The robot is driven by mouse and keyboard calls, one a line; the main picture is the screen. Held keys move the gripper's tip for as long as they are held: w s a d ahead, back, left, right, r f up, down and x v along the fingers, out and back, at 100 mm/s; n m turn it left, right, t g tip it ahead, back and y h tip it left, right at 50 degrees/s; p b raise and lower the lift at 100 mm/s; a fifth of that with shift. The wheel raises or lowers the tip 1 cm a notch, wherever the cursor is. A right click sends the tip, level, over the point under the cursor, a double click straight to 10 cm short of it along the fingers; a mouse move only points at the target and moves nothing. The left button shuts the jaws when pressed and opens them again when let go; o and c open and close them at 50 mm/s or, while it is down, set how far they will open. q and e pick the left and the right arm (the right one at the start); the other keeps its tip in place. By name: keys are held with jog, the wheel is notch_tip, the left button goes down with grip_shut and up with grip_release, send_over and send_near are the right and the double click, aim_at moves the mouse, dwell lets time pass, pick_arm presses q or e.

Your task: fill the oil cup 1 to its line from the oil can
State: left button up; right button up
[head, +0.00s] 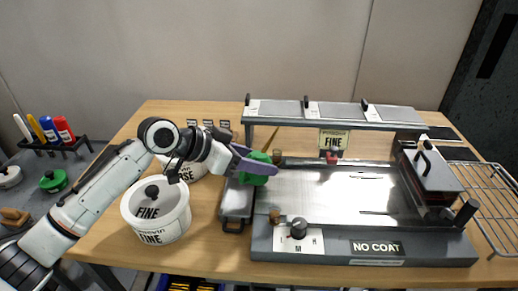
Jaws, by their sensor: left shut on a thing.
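My left gripper (257,163), with purple fingers, is shut on a green object (262,172), which looks like the oil can. A thin brown spout-like piece (272,138) rises from behind it, leaning up to the right. The fingers partly cover the green body. It is held above the left end of the grey machine (330,195). Two small brown cup-like pieces are at that end, one at the back (277,156) and one at the front (275,216). I cannot tell which is oil cup 1, and no line or oil level can be made out. My right gripper is out of view.
White lidded pots, one marked FINE (158,218), stand on the left, beside a dark grey tray (236,205). A raised shelf (335,115) crosses the back. The front has a dial (298,228) and a NO COAT sign (376,247). A wire rack (487,195) is on the right.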

pick_arm(q)
jog(key=shift+s+a+r+g+y+p, duration=0.15)
jog(key=shift+r+g+y+p, duration=0.2)
jog(key=shift+p, duration=0.5)
jog(key=shift+s+g+y+p, duration=0.2)
jog(key=shift+g+y+p, duration=0.2)
jog(key=shift+p, duration=0.35)
jog(key=shift+a+r+n+g+y+p, duration=0.1)
jog(key=shift+r+n+g+y+p, duration=0.1)
jog(key=shift+n+g+y+p, duration=0.35)
jog(key=shift+s+f+g, duration=0.1)
jog(key=shift+s+g, duration=0.05)
jog(key=shift+g, duration=0.15)
jog(key=p, duration=0.2)
jog(key=shift+r+g+p, duration=0.3)
jog(key=shift+r, duration=0.05)
jog(key=shift+r+g+y+p, duration=0.25)
jog(key=shift+g+y+p, duration=0.05)
jog(key=shift+g+p, duration=0.1)
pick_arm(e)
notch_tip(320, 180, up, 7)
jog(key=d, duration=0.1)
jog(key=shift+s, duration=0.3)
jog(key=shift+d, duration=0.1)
